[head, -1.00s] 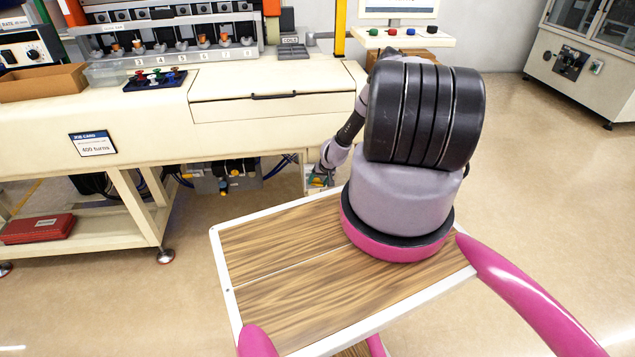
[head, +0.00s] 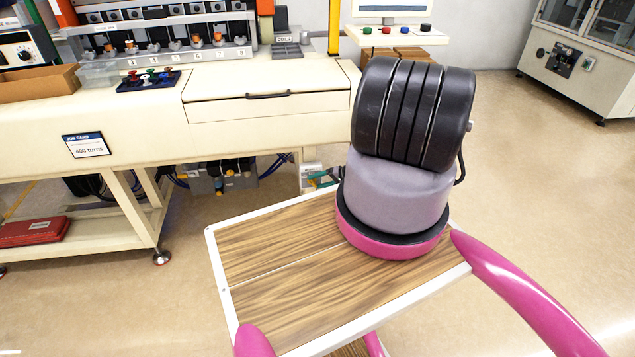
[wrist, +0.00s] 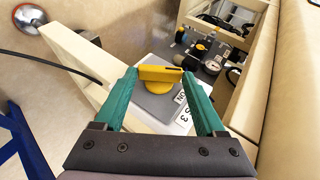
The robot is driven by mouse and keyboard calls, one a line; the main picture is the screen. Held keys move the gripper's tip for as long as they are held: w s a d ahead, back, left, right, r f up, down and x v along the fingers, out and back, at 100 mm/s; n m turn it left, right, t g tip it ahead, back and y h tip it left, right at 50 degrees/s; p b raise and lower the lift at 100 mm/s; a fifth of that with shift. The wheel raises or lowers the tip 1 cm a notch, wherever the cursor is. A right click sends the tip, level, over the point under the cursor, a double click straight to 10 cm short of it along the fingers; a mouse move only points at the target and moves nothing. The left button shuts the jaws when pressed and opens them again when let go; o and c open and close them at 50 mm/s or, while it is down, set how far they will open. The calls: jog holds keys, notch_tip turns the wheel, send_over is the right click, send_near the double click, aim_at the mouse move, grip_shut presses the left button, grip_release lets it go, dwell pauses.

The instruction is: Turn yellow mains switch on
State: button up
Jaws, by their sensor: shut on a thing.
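The yellow mains switch (wrist: 161,73) shows in the wrist view, a bar-shaped handle on a round yellow base over a grey plate. My gripper (wrist: 159,75) has two green fingers, one at each end of the bar, and is shut on it. The bar lies crosswise between the fingertips. A white label (wrist: 181,113) with partly readable black letters lies beside the base, partly hidden by the right finger.
A cream bench leg (wrist: 75,55) and a black cable (wrist: 50,62) are left of the switch. A gauge and fittings (wrist: 212,67) sit on a grey panel behind it. In the head view, the cream bench (head: 130,120) stands above, with open floor to the right.

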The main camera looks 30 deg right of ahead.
jog(key=shift+d+f+t+y, duration=0.1)
jog(key=shift+t+y, duration=0.2)
dwell(0.4)
jog(key=o, duration=1.3)
jog(key=v, duration=1)
jog(key=shift+s+d, duration=0.25)
jog(key=shift+d, duration=0.05)
